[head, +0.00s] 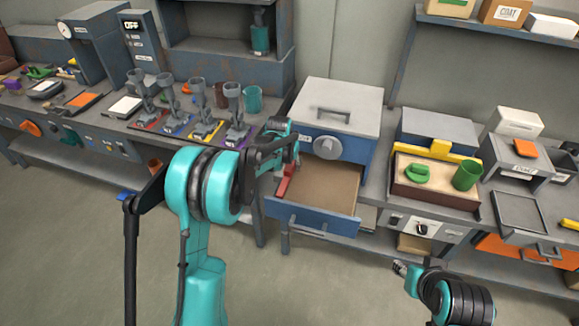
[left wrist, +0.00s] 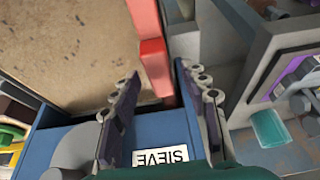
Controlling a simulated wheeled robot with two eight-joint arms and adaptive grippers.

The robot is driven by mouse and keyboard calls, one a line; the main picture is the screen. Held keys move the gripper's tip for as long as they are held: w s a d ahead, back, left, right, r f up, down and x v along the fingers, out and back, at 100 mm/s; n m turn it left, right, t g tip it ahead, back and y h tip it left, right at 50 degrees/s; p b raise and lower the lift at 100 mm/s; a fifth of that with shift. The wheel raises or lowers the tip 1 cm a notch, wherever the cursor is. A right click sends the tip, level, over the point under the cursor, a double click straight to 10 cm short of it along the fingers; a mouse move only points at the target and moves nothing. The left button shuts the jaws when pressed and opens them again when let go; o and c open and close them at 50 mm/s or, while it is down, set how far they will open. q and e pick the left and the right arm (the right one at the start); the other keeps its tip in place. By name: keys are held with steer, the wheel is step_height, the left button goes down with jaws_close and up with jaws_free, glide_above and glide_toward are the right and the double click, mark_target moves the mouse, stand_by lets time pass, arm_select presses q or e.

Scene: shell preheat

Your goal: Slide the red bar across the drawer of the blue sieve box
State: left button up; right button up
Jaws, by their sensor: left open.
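The blue sieve box (head: 345,152) has a grey lid with a handle and a round knob on its front. Its drawer (head: 318,222) is pulled out, with a bare tan floor. The red bar (head: 284,186) is at the drawer's left side; it also shows in the left wrist view (left wrist: 154,58), with a raised red block on it. My left gripper (left wrist: 157,72) is open, its fingers either side of the bar's line, and the bar's near end shows between them. I cannot tell whether they touch it. In the head view my right gripper (head: 400,268) is low right, away from the box.
Several grey stands on coloured mats (head: 205,130) and a teal cup (head: 252,99) stand left of the box. A sand tray (head: 436,197) with green moulds and a yellow bar (head: 438,150) is to the right. Open floor lies in front of the benches.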

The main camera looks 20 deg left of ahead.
arm_select(q)
steer(key=shift+w+f, duration=0.2)
steer(key=shift+f, duration=0.35)
jaws_close()
steer(key=shift+d, duration=0.15)
steer(key=d, duration=1.5)
steer(key=s+d+p, duration=0.1)
steer(key=d, duration=0.7)
steer(key=shift+d, duration=0.3)
jaws_free()
steer(key=shift+w+d, duration=0.1)
steer(key=shift+d, duration=0.1)
